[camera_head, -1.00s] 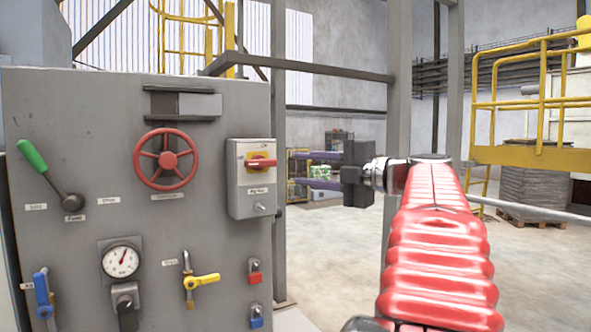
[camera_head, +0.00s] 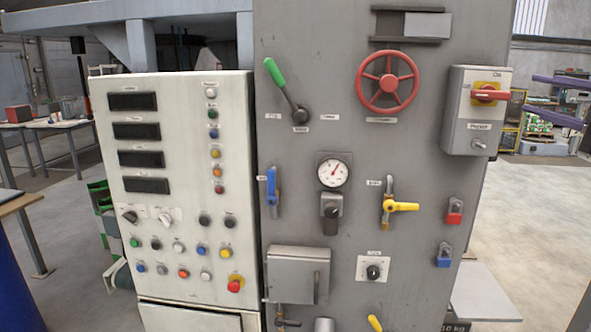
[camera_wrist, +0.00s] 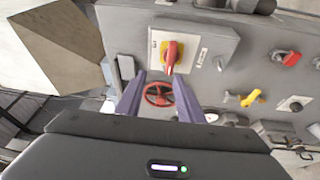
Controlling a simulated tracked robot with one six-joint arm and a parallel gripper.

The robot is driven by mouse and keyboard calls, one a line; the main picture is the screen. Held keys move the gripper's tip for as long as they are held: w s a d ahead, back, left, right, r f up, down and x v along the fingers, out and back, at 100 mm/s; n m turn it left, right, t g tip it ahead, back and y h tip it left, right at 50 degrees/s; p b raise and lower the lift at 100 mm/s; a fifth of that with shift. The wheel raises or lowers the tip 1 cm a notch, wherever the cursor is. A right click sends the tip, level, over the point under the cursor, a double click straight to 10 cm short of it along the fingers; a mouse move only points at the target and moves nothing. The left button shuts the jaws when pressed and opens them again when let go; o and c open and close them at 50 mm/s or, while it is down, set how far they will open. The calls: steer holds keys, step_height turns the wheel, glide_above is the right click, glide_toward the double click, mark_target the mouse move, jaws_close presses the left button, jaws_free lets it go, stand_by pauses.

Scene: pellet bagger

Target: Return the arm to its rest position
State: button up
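My gripper (camera_head: 529,96) shows at the right edge of the head view as two purple fingers, apart with nothing between them. They are right of the grey panel (camera_head: 340,230) and look clear of it. In the wrist view my gripper (camera_wrist: 160,82) also has its fingers apart. The red handwheel (camera_wrist: 159,94) shows beyond and between them, and the red-handled switch box (camera_wrist: 193,48) lies above. The rest of my arm is outside the head view.
The grey panel carries a green-handled lever (camera_head: 287,91), a red handwheel (camera_head: 387,82), a switch box (camera_head: 477,110) and a yellow valve (camera_head: 401,206). A pale button cabinet (camera_head: 185,190) adjoins it on the left. Open floor (camera_head: 540,215) shows at the right.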

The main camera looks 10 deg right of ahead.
steer(key=w+a+m+h, duration=0.5)
steer(key=w+m+h, duration=0.15)
steer(key=m, duration=0.35)
steer(key=s+a+f+m+g+h, duration=0.2)
steer(key=a+f+m+g, duration=0.45)
steer(key=f, duration=0.85)
steer(key=s+a+f+g+y, duration=0.2)
steer(key=s+a+f, duration=0.4)
steer(key=a+f, duration=0.2)
steer(key=s+a+f+m+g+y, duration=0.1)
steer(key=s+a+f+g+y, duration=0.1)
steer(key=s+a+f, duration=0.4)
steer(key=s+a+f+g+y, duration=0.3)
steer(key=s+a+f, duration=0.3)
steer(key=a+f, duration=0.5)
step_height(320, 180, down, 2)
steer(key=shift+s+a+f+m, duration=0.15)
steer(key=shift+a+f+m, duration=0.05)
steer(key=shift+a+m, duration=0.2)
